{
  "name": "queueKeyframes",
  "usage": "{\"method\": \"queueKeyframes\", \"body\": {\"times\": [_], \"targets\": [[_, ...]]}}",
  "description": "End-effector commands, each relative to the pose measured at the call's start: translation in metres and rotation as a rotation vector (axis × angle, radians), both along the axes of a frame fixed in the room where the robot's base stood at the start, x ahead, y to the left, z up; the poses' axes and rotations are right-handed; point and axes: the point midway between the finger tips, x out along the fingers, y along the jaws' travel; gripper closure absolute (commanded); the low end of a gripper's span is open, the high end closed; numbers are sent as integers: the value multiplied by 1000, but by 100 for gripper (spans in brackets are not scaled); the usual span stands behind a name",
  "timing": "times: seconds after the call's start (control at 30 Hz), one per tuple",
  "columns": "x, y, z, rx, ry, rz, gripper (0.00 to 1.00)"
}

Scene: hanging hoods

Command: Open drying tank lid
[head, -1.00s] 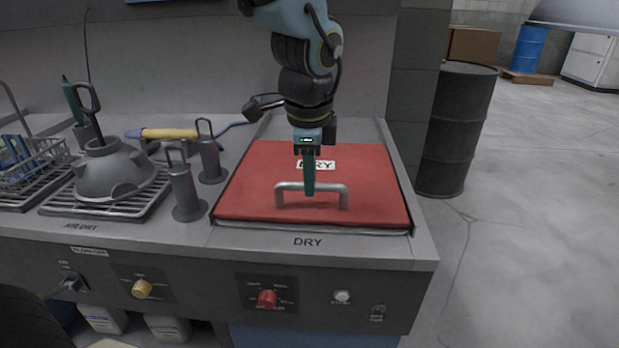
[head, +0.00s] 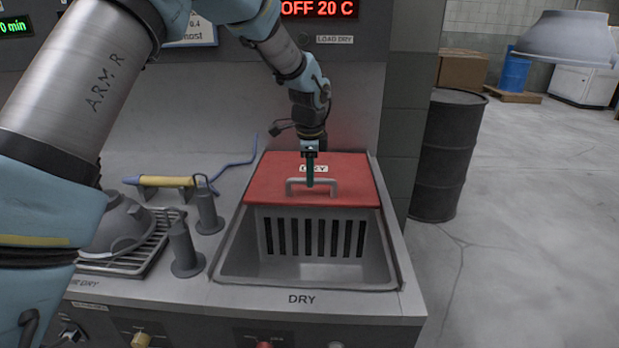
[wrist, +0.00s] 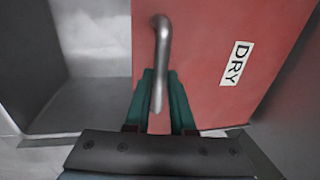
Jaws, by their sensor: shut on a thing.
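The red drying tank lid (head: 349,194) with a "DRY" label lies over the rear of the drying tank (head: 385,262). The front of the tank is uncovered, showing a grey interior with a slotted back wall. My gripper (head: 310,184) points down at the lid's grey bar handle (head: 291,188) near its middle. In the wrist view, the green fingers (wrist: 163,95) stand on either side of the handle (wrist: 161,45) and are shut on it. The lid also shows in the wrist view (wrist: 205,40).
A grey hood (head: 115,225) sits on a rack. A wall rises behind the lid; a dark barrel (head: 446,155) stands right of the bench.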

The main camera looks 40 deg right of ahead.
Motion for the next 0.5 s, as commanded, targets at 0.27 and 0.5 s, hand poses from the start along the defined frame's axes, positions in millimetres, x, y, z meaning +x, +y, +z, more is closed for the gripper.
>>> {"method": "queueKeyframes", "body": {"times": [0.27,0.5], "targets": [[5,-4,1,-1,-2,0,100],[5,-4,1,-1,-2,0,77]]}}
